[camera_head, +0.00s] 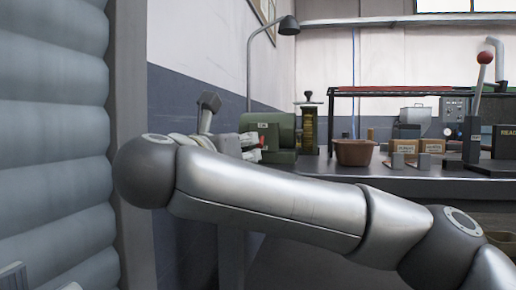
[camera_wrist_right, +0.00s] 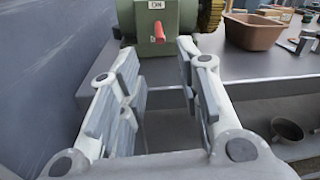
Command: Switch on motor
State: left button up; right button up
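The motor is a green machine (camera_head: 273,125) on the left end of the bench in the head view, and it also shows at the top of the wrist view (camera_wrist_right: 178,14). Its front has an "ON" label (camera_wrist_right: 156,5) with a red switch lever (camera_wrist_right: 159,33) below it. The lever shows as a small red patch (camera_head: 262,141) in the head view, partly hidden by my gripper. My right gripper (camera_wrist_right: 160,52) is open and empty, its two fingers apart in front of the motor with the lever between and beyond the tips. My left gripper is out of view.
A brown pan (camera_head: 354,152) stands on the grey bench (camera_wrist_right: 230,65) right of the motor. Small boxes (camera_head: 407,140) and a red-knobbed lever (camera_head: 485,58) stand farther right. A ribbed grey surface (camera_head: 50,130) fills the left. A dark bowl (camera_wrist_right: 288,130) sits below the bench.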

aim_at(259, 146)
jog(key=b+x, duration=0.1)
jog(key=x, duration=0.8)
jog(key=shift+w+d+f, duration=0.1)
jog(key=shift+w+d, duration=0.05)
jog(key=shift+w, duration=0.05)
grip_shut()
